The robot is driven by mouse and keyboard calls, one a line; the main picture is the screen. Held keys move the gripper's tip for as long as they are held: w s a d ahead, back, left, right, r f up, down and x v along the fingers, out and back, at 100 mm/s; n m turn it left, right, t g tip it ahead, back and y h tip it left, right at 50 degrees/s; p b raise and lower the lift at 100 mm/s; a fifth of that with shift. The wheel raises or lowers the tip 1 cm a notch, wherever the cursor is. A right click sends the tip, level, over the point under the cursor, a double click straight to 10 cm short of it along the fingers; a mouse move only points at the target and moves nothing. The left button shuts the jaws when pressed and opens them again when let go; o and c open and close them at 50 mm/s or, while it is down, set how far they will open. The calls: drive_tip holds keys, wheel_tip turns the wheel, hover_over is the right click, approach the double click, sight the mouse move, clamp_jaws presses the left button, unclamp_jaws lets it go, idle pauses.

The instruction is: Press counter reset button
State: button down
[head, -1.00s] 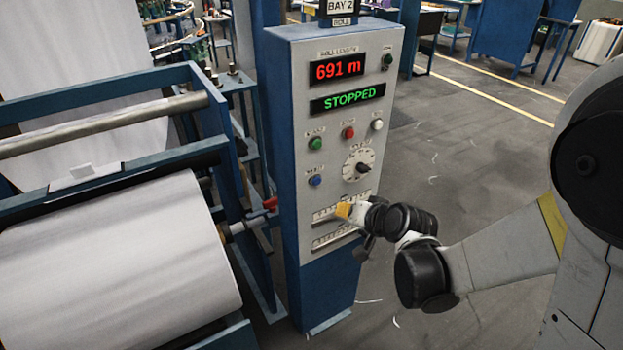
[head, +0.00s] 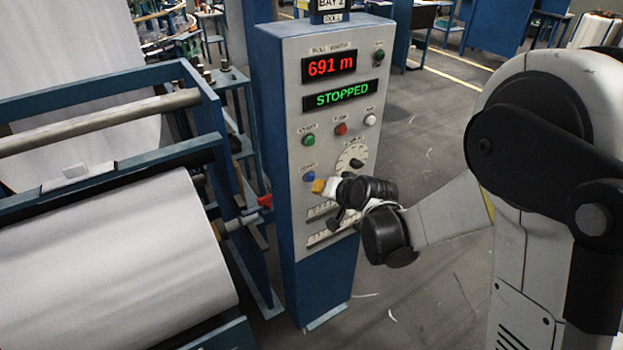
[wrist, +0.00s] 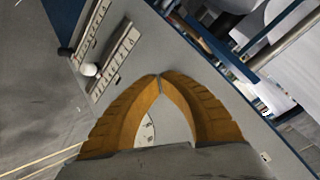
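A grey-fronted control cabinet (head: 285,235) stands at the middle of the head view. Its red display (head: 329,66) reads 691 m and the green one (head: 342,95) reads STOPPED. A blue button (head: 309,176) sits at the lower left, below a green button (head: 309,140); its label is too small to read. My gripper (head: 319,186) has its yellow fingertips just right of and below the blue button; contact cannot be told. In the wrist view my gripper (wrist: 159,77) is shut, tips together, with nothing visible between them. I cannot make out the blue button there.
A red button (head: 341,129), a white button (head: 370,120) and a dial (head: 351,157) are on the same panel. A large fabric roll (head: 110,265) and blue frame stand left. Open floor (head: 430,300) lies right.

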drive_tip(key=shift+w+a, duration=0.3)
drive_tip(key=shift+w, duration=0.15)
idle(1.2)
drive_tip(key=shift+w+a, duration=0.2)
drive_tip(key=shift+w, duration=0.15)
drive_tip(key=shift+w+a, duration=0.3)
drive_tip(key=shift+w, duration=0.05)
idle(0.7)
idle(0.4)
drive_tip(key=shift+s+d+b, duration=0.4)
drive_tip(key=shift+s+d, duration=0.15)
drive_tip(key=shift+s, duration=0.15)
drive_tip(key=shift+s, duration=0.1)
drive_tip(key=shift+s+d, duration=0.7)
drive_tip(key=shift+s, duration=0.3)
drive_tip(key=shift+s+d, duration=0.65)
drive_tip(key=shift+s, duration=0.35)
